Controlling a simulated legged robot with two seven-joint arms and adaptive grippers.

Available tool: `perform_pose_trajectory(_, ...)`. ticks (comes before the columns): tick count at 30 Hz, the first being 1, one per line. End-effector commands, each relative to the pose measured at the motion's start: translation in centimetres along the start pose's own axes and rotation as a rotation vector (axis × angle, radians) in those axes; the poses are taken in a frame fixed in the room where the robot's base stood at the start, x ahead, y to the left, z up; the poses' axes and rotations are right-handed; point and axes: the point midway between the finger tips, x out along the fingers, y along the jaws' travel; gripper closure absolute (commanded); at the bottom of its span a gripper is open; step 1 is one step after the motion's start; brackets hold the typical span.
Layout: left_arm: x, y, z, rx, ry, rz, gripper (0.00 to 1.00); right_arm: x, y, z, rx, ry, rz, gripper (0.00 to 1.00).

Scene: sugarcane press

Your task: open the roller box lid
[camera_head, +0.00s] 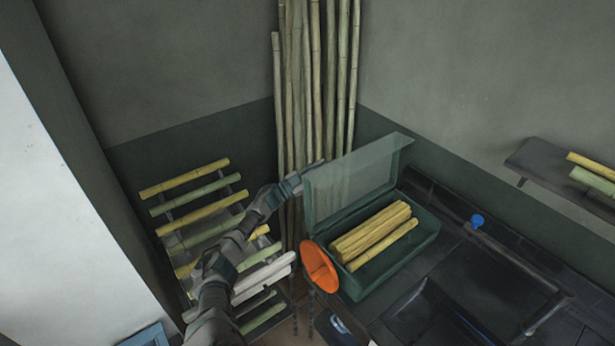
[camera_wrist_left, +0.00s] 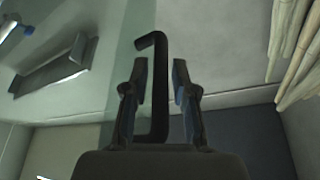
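The green roller box (camera_head: 385,272) stands on the dark bench with its see-through lid (camera_head: 358,175) raised and tilted up at its back left. Several yellow cane pieces (camera_head: 375,235) lie inside it. My left gripper (camera_head: 312,172) is at the left edge of the raised lid. In the left wrist view, a black hooked handle (camera_wrist_left: 158,85) stands between the two fingers (camera_wrist_left: 160,95), with gaps visible on both sides, so the fingers look open around it. The see-through lid (camera_wrist_left: 105,50) also shows behind the handle there. My right gripper is not in view.
An orange funnel (camera_head: 318,266) sits at the box's left front. Tall canes (camera_head: 320,80) stand in the corner behind. A rack with cane pieces (camera_head: 195,205) is at the left. A blue knob (camera_head: 477,220) is on the bench, right of the box.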

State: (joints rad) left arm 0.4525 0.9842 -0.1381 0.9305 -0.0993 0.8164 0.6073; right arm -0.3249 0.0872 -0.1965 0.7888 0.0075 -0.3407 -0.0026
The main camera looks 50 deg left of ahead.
Motion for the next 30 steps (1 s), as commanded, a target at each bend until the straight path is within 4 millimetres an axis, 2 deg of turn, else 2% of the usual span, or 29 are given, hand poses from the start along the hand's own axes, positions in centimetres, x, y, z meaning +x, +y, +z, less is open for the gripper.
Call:
perform_pose_trajectory(9, -6.0, 0.1, 0.3, 0.000, -0.005, 0.003, 0.73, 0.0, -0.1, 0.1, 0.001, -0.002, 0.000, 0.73)
perform_pose_trajectory(16, -9.5, 0.1, 0.2, 0.001, -0.003, 0.003, 0.73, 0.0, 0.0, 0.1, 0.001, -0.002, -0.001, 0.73)
perform_pose_trajectory(21, -10.6, 0.0, 0.1, 0.002, -0.001, 0.001, 0.73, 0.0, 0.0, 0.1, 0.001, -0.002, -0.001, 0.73)
perform_pose_trajectory(30, -10.8, 0.0, 0.1, 0.002, 0.000, 0.000, 0.73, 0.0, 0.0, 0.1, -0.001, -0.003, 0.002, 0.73)
